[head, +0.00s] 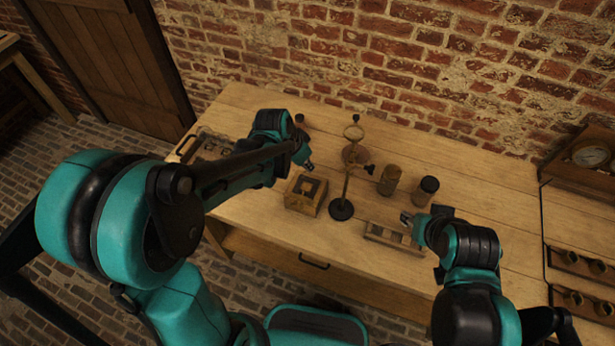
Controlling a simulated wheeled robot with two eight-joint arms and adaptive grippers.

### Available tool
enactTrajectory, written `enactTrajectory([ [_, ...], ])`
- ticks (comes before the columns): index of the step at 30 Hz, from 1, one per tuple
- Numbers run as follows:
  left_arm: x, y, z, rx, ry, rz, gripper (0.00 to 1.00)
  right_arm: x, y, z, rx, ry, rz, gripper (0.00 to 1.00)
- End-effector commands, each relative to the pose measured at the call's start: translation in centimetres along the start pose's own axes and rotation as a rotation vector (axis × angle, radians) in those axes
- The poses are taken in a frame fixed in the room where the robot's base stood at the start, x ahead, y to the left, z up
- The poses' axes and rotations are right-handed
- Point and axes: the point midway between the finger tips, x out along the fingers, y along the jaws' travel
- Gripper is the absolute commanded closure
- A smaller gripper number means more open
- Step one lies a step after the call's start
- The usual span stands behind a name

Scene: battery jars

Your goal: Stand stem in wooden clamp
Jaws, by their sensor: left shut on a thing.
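My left gripper (305,160) is over the back left of the table, behind and above a small wooden block-like box (304,195) with a square opening. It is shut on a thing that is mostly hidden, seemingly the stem. A small dark upright piece (299,120) shows just beyond it; I cannot tell if it is part of the held thing. I cannot tell which wooden piece is the clamp. My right gripper (410,219) is low near a slotted wooden rack; its jaws are unclear.
Two brown jars (389,180) (427,190) stand right of the stand. The low slotted rack (393,237) lies near the front edge. A wooden tray (187,150) is at the far left. A cabinet with a dial (590,154) is at the right.

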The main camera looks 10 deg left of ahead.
Motion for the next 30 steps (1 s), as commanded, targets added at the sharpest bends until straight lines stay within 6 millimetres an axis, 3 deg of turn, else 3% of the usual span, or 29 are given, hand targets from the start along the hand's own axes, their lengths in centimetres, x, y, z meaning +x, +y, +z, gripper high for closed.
enactTrajectory([
  [3, 2.1, 0.0, 0.8, 0.000, 0.000, 0.000, 1.00, 0.8, 0.0, 0.6, 0.000, 0.000, 0.000, 0.60],
  [15, 6.2, -0.1, 2.5, -0.001, 0.000, -0.001, 1.00, 2.0, 0.0, 1.5, 0.000, 0.000, 0.000, 0.60],
  [26, 6.5, 0.0, 2.7, -0.001, 0.000, -0.001, 1.00, 2.3, 0.0, 1.6, 0.000, 0.000, 0.000, 0.60],
  [27, 6.5, 0.0, 2.7, -0.001, 0.000, -0.001, 0.88, 2.2, 0.0, 1.6, 0.000, 0.000, 0.000, 0.60],
  [29, 6.4, 0.0, 2.6, -0.001, 0.000, -0.001, 0.72, 2.2, 0.0, 1.6, 0.000, 0.000, 0.000, 0.60],
  [30, 6.4, 0.0, 2.6, -0.001, 0.000, -0.001, 0.72, 2.2, 0.0, 1.6, 0.000, 0.000, 0.000, 0.60],
])
